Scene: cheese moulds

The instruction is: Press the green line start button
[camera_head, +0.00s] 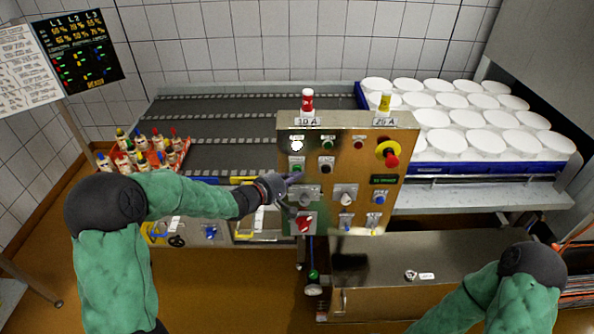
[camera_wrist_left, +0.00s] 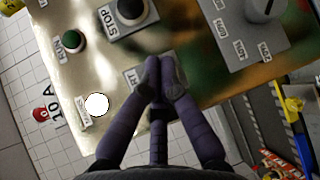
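The control panel (camera_head: 343,190) stands upright in the middle of the head view. A green button (camera_head: 296,168) sits at its left, below a lit white lamp (camera_head: 297,146), which also shows in the wrist view (camera_wrist_left: 97,105). My left gripper (camera_head: 291,179) is at the panel's left side, at that button's lower edge. In the wrist view my left fingertips (camera_wrist_left: 165,68) are closed together, empty, in front of a grey label plate and hide the button there. I cannot tell whether they touch it. A black STOP button (camera_wrist_left: 131,10) is beside them. My right gripper is out of view.
A green RUN lamp (camera_wrist_left: 72,41) is near the fingers. A red-and-yellow emergency knob (camera_head: 391,156) and several switches share the panel. Behind are a conveyor (camera_head: 225,120) and white moulds (camera_head: 450,143); a bottle crate (camera_head: 175,162) stands left.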

